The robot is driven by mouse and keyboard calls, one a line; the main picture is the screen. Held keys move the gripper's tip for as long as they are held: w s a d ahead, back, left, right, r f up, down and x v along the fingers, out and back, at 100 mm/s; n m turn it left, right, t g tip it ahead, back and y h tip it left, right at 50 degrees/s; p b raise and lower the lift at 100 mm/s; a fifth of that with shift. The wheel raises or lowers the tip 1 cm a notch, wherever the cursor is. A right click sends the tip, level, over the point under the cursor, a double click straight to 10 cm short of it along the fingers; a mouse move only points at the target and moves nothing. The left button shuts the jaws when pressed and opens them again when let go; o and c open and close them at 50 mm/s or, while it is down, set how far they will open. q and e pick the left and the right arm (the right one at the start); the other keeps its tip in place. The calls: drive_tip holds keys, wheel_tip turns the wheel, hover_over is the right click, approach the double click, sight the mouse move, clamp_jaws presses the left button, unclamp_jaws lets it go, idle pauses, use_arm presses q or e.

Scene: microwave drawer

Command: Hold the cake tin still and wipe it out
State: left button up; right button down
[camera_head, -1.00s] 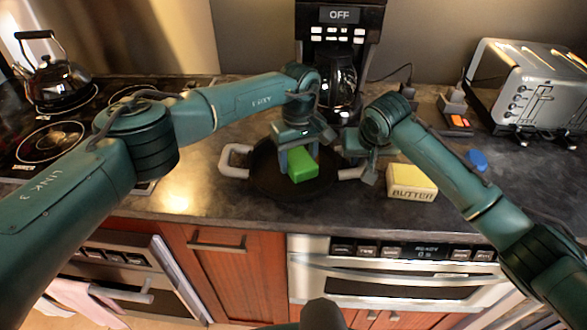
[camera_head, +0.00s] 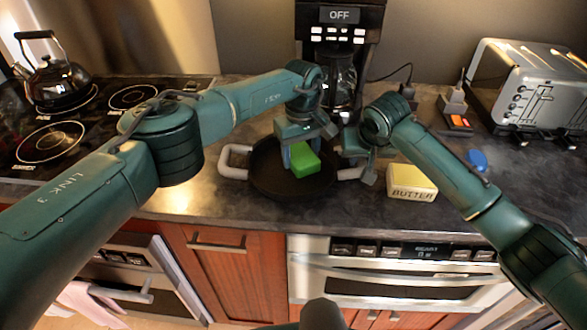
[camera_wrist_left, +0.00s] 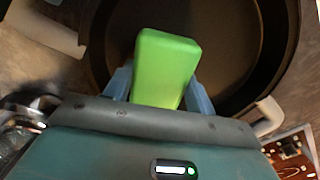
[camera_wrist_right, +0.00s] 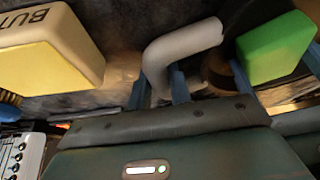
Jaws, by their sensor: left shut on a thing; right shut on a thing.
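The cake tin (camera_head: 262,180) is a dark round pan with two light grey handles on the counter. My left gripper (camera_head: 303,158) is shut on a green sponge (camera_head: 304,165) and holds it inside the tin. In the left wrist view the sponge (camera_wrist_left: 165,62) sits between the blue fingers over the dark tin floor (camera_wrist_left: 228,50). Whether it touches the floor is hard to tell. My right gripper (camera_head: 358,165) is at the tin's right handle (camera_head: 350,174). In the right wrist view its fingers are shut on that grey handle (camera_wrist_right: 180,50).
A butter box (camera_head: 411,182) lies right of the tin, close to my right gripper. A coffee maker (camera_head: 338,50) stands behind the tin. A toaster (camera_head: 530,90) is at the back right. The stove with a kettle (camera_head: 54,82) is at the left. A blue object (camera_head: 477,160) lies right.

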use_arm(q)
drive_tip(key=shift+s+a+f, duration=0.1)
drive_tip(key=shift+a+f, duration=0.05)
drive_tip(key=shift+a, duration=0.35)
drive_tip(key=shift+d, duration=1.35)
drive_tip(key=shift+a, duration=1.35)
use_arm(e)
drive_tip(key=shift+d, duration=0.1)
use_arm(q)
drive_tip(key=shift+d, duration=1.35)
drive_tip(key=shift+a+r, duration=0.2)
drive_tip(key=shift+a, duration=1.1)
drive_tip(key=shift+r, duration=0.15)
